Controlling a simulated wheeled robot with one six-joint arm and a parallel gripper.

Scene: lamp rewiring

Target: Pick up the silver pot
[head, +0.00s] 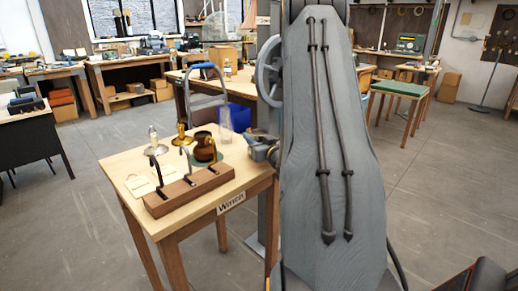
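On the wooden table labelled "Winch" (113,170), a small shiny silver piece (155,144) stands upright on a round base at the back left. It is the only silver vessel-like thing I can make out there; its exact shape is too small to tell. A brass piece (182,136) stands just right of it. My gripper (257,149) seems to be the grey part at the table's right edge, partly hidden by my large grey arm link. It is apart from the silver piece, and its fingers are not clear.
A wooden rack with dark hooks (188,191) runs along the table's front. A dark bowl (203,136) and a brown pot (205,152) stand behind it. A clear cylinder (225,128) stands at the back right. Other benches stand behind; the floor at left is open.

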